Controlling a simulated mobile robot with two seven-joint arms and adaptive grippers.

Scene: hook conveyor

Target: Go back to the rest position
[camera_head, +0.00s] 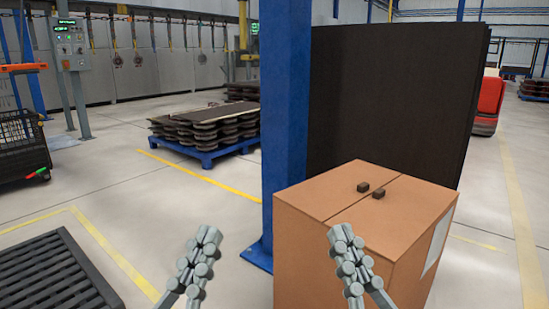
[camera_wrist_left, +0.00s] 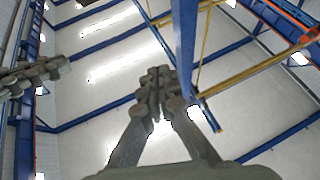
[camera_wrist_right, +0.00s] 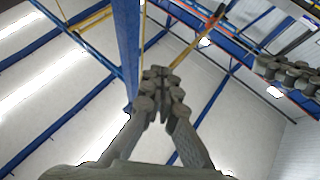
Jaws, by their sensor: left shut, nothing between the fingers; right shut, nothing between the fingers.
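My left gripper (camera_head: 208,240) shows at the bottom centre of the head view, pointing up, with its fingers shut and nothing between them. It also shows in the left wrist view (camera_wrist_left: 158,75), against the ceiling. My right gripper (camera_head: 340,236) stands upright in front of the cardboard box in the head view, shut and empty. It also shows in the right wrist view (camera_wrist_right: 160,75). The two grippers are apart, at about the same height. Whether the right gripper touches the box cannot be told.
A cardboard box (camera_head: 310,240) with two small dark blocks (camera_head: 370,191) on top stands at right. A blue post (camera_head: 285,110) rises behind it, beside a dark panel (camera_head: 390,95). A black slatted pallet (camera_head: 50,275) lies at lower left. A blue pallet (camera_head: 207,156) bears stacked parts. Floor between is clear.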

